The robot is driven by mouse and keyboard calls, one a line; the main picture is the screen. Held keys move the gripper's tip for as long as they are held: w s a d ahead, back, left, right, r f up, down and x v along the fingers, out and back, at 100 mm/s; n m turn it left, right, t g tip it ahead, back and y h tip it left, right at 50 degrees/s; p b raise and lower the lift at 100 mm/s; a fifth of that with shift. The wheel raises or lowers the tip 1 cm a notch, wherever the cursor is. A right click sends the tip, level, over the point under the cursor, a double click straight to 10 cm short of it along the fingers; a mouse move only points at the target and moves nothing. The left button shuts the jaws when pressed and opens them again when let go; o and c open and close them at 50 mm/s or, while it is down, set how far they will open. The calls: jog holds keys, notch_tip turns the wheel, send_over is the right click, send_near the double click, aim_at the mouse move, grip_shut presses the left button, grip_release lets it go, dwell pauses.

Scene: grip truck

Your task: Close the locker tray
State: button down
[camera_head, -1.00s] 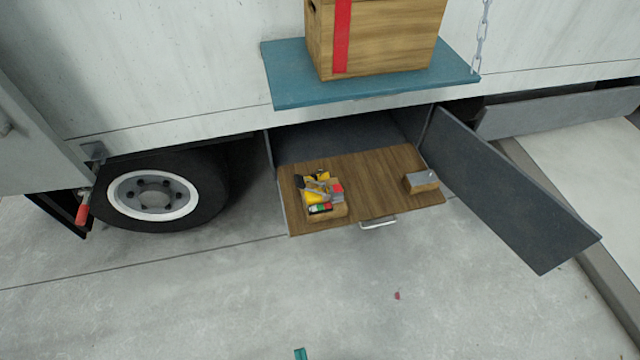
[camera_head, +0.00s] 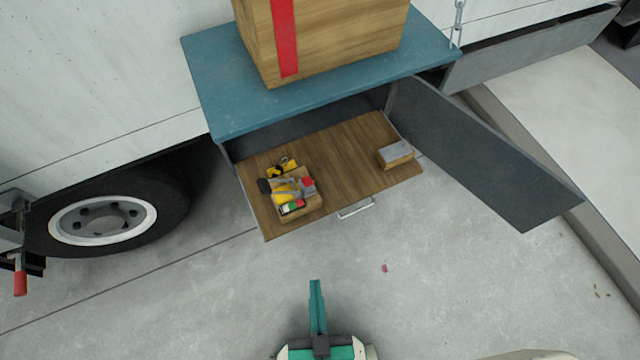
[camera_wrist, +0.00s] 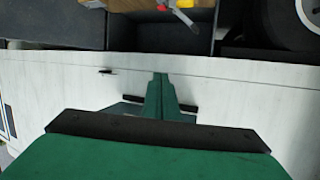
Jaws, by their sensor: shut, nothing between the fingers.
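The locker tray (camera_head: 345,160) is a wooden board pulled out of the dark locker under the truck body. It has a metal handle (camera_head: 356,208) at the middle of its front edge. A small box of tools (camera_head: 298,200) sits on its left side and a small grey-topped box (camera_head: 396,154) on its right. The locker door (camera_head: 480,150) hangs open to the right. My gripper (camera_head: 315,284) is green, shut and empty, in front of the tray and apart from the handle. The wrist view shows its closed fingers (camera_wrist: 160,80) too; the tray is not clearly seen there.
A blue shelf (camera_head: 230,90) juts out above the tray, holding a wooden crate (camera_head: 340,40) with a red strap. A chain (camera_head: 458,22) hangs at its right. A truck wheel (camera_head: 105,215) is at left.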

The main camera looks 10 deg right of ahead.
jog(key=w+d+f+m+g, duration=0.1)
jog(key=w+f+m, duration=0.25)
jog(key=f, duration=0.35)
jog(key=w+d+f+m+g, duration=0.1)
jog(key=w+d+f+m, duration=0.1)
jog(key=w+f, duration=0.35)
jog(key=m+g+y, duration=0.1)
jog(key=m+y, duration=0.3)
jog(key=m, duration=0.4)
send_near(306, 188)
jog(key=x, duration=0.4)
jog(key=shift+w+f, duration=0.3)
jog(key=shift+w, duration=0.05)
jog(key=shift+w+a, duration=0.2)
jog(key=shift+w, duration=0.3)
